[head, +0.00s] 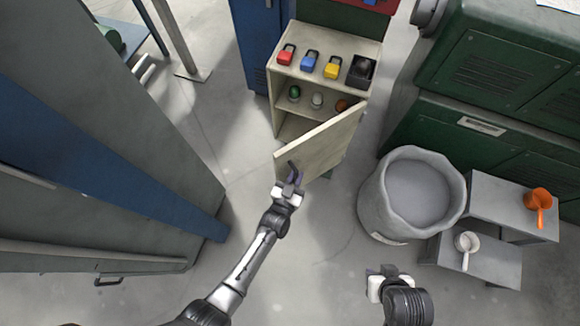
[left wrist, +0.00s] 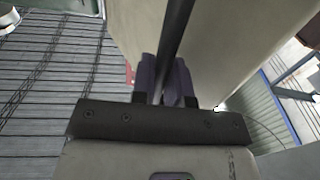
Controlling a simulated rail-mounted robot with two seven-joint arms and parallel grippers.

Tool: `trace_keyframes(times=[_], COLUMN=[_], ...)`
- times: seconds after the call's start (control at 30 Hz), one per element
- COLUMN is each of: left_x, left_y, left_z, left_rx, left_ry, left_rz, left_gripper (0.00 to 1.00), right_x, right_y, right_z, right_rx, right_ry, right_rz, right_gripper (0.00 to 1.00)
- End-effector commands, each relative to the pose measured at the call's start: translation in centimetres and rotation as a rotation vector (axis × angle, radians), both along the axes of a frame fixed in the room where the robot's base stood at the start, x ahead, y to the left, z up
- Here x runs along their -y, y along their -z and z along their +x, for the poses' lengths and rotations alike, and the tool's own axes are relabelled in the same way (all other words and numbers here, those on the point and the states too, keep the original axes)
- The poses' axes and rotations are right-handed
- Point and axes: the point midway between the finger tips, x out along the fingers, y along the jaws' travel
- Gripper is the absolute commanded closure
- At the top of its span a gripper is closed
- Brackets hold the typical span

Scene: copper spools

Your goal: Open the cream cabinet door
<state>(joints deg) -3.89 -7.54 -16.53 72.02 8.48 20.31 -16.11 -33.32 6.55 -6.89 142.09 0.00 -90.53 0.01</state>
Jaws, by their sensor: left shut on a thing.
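The cream cabinet (head: 340,46) stands at the top centre of the head view. Its door (head: 328,138) is partly open, swung outward from the right side, and its shelves show behind it. The door also fills the upper right of the left wrist view (left wrist: 235,45). My left gripper (head: 294,178) is at the door's free edge. It is shut on the dark bar handle (left wrist: 177,35), which passes between the purple fingers in the left wrist view. My right gripper (head: 382,271) hangs apart over the floor at lower right; its jaws are too small to read.
Red, blue and yellow padlocks (head: 309,61) and a black box (head: 361,71) sit on the cabinet top. A grey bin (head: 375,205) and a grey step stand (head: 490,205) with orange and white scoops are right. Green cabinets (head: 500,70) stand behind. Floor left of the door is clear.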

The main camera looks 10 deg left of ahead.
Motion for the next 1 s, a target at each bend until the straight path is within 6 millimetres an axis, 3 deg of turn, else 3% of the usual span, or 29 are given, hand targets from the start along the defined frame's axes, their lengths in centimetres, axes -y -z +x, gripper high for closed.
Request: trace_keyframes(times=[0.5, 0.53, 0.77, 1.0], left_x=[0.48, 0.48, 0.43, 0.40], left_y=[0.11, 0.11, 0.09, 0.07], left_z=[-0.31, -0.31, -0.30, -0.32], left_rx=[-0.001, -0.001, -0.001, -0.001], left_ry=[0.003, 0.003, 0.002, 0.001], left_rz=[0.007, 0.007, 0.004, 0.002], left_gripper=[1.00, 0.84, 0.62, 0.61], right_x=[0.13, 0.16, 0.33, 0.28], right_y=[-0.07, -0.07, -0.08, -0.10], right_z=[0.00, 0.00, 0.03, 0.04], right_rx=[0.000, 0.000, 0.001, 0.001], right_ry=[-0.003, -0.004, -0.008, -0.006], right_rz=[-0.004, -0.005, -0.012, -0.010], right_gripper=[0.57, 0.57, 0.57, 0.57])
